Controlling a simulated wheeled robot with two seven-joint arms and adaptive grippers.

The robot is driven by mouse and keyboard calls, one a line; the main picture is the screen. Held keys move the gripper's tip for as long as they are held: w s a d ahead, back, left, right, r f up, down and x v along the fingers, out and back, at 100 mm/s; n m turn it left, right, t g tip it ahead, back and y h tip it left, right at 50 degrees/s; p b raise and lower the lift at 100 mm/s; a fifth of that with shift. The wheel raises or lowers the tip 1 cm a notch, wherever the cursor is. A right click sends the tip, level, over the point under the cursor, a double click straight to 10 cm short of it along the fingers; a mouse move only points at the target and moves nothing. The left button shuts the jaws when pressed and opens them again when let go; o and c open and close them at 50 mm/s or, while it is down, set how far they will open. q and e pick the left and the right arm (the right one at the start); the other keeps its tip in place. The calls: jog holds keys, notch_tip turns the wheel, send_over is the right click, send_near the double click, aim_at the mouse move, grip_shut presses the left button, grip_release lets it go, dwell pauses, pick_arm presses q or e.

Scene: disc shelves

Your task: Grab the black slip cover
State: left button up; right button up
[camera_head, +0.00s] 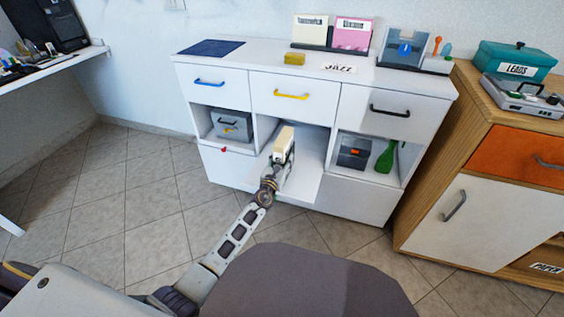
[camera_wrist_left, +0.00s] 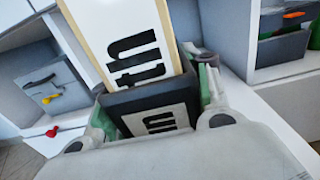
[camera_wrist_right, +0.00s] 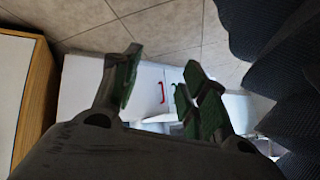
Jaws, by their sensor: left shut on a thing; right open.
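The black slip cover (camera_wrist_left: 155,108), with a white label bearing black marks, sits between the green-padded fingers of my left gripper (camera_wrist_left: 152,92) in the left wrist view. A cream-edged white sleeve (camera_wrist_left: 128,42) with black lettering sticks up out of it. In the head view my left gripper (camera_head: 277,162) is shut on the cover at the cabinet's open middle compartment; the sleeve (camera_head: 283,140) shows above it, and the cover is mostly hidden. My right gripper (camera_wrist_right: 160,85) is open and empty in the right wrist view, and out of the head view.
The white cabinet (camera_head: 215,165) has a grey box (camera_head: 231,125) in its left compartment, and a dark box (camera_head: 353,152) and green bottle (camera_head: 386,157) in the right one. A white panel (camera_head: 302,180) extends from the middle. A wooden cabinet (camera_head: 455,150) stands at right.

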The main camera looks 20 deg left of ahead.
pick_arm(q)
jog(key=shift+r+p, duration=2.55)
jog(key=shift+r, duration=0.95)
pick_arm(e)
notch_tip(320, 180, up, 8)
jog(key=d+g+h, duration=0.1)
jog(key=shift+s+d, duration=0.2)
